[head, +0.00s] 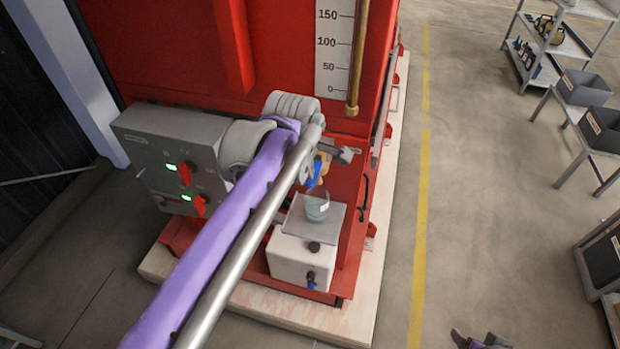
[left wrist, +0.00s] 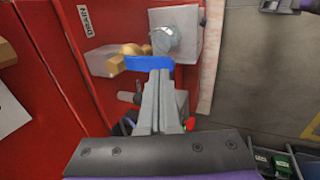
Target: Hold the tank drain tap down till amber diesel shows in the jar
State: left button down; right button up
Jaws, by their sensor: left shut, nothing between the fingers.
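The drain tap has a brass body (left wrist: 128,58) and a blue lever (left wrist: 150,63), below a DRAIN label (left wrist: 87,20) on the red tank. The lever also shows in the head view (head: 318,174). My left gripper (left wrist: 158,74) is shut and empty, its tips at the lever in the left wrist view; I cannot tell whether they touch it. The jar (head: 317,207) stands below the tap and looks pale grey-blue, with no amber visible. My right gripper (head: 482,341) is cut off at the bottom edge.
The jar stands on a grey plate on a white box (head: 292,262). A grey control box (head: 172,150) with red switches and green lights is at left. A brass pipe (head: 358,60) hangs beside the scale. Open floor lies right, before shelves with grey bins (head: 585,88).

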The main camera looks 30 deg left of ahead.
pick_arm(q)
jog(key=w+a+v, duration=0.1)
jog(key=w+v, duration=0.1)
jog(key=v, duration=0.8)
jog(key=shift+d+r, duration=0.4)
jog(key=shift+r, duration=0.2)
pick_arm(e)
jog(key=shift+d+r, duration=0.15)
jog(key=shift+d, duration=0.1)
pick_arm(q)
jog(key=shift+s+a, duration=0.1)
jog(key=shift+s, duration=0.05)
pick_arm(e)
jog(key=shift+a, duration=0.1)
